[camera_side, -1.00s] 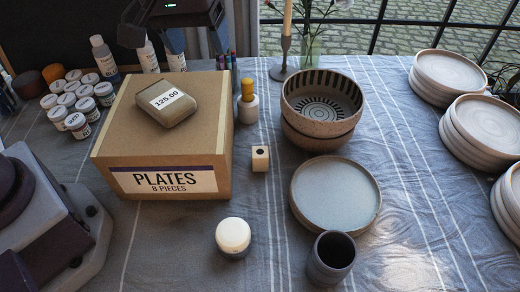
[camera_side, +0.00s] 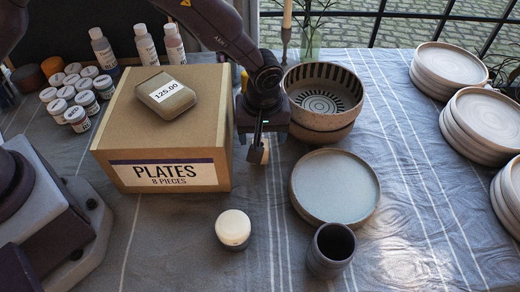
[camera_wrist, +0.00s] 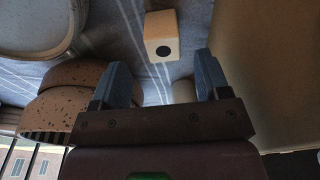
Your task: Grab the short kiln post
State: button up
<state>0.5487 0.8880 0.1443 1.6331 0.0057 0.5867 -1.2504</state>
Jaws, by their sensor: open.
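The short kiln post (camera_side: 265,152) is a small cream block standing on the cloth between the cardboard box and the bowls. In the side view my gripper (camera_side: 257,150) hangs over it and hides part of it. In the wrist view the kiln post (camera_wrist: 160,28) shows a dark round hole in one face. There it lies just beyond the fingertips of my open gripper (camera_wrist: 162,64), about midway between them, with nothing held. I cannot tell the exact height of the fingers above it.
The cardboard PLATES box (camera_side: 165,150) stands close on the left, with a price-tagged tin (camera_side: 160,97) on top. Speckled bowls (camera_side: 320,125) and a round plate (camera_side: 335,188) are close on the right. A white-lidded jar (camera_side: 233,227) and dark cup (camera_side: 329,250) stand in front.

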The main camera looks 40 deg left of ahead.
jog(key=f, duration=0.6)
jog(key=shift+a, duration=0.3)
jog(key=shift+r, duration=0.1)
jog(key=c, duration=1.1)
